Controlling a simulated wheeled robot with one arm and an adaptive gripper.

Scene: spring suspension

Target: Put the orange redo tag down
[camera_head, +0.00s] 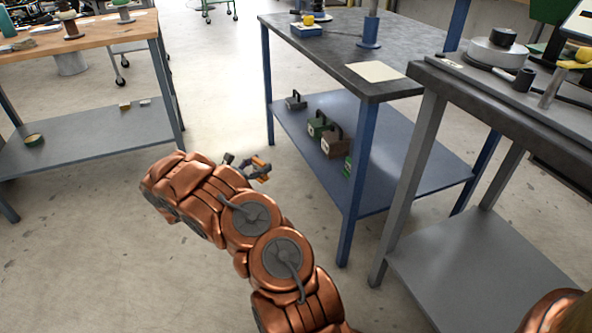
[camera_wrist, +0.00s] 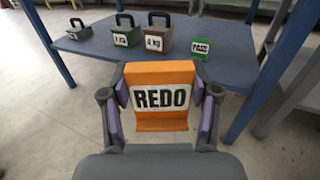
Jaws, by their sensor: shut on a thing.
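The orange redo tag (camera_wrist: 160,72) is held between the two fingers of my gripper (camera_wrist: 160,105) in the wrist view. Its white label reads REDO and faces the camera. In the head view the tag (camera_head: 261,168) is small at the end of my copper arm, and my gripper (camera_head: 246,164) is partly hidden there. The gripper is shut on the tag, in front of the blue table's lower shelf (camera_wrist: 90,45). A green tag reading PASS (camera_wrist: 200,48) stands on that shelf at the right.
On the lower shelf stand a small grey weight (camera_wrist: 78,30), a green weight (camera_wrist: 126,36) and a brown weight (camera_wrist: 157,40). A blue table leg (camera_head: 352,190) rises at the shelf's front corner. A grey bench (camera_head: 500,100) stands to the right.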

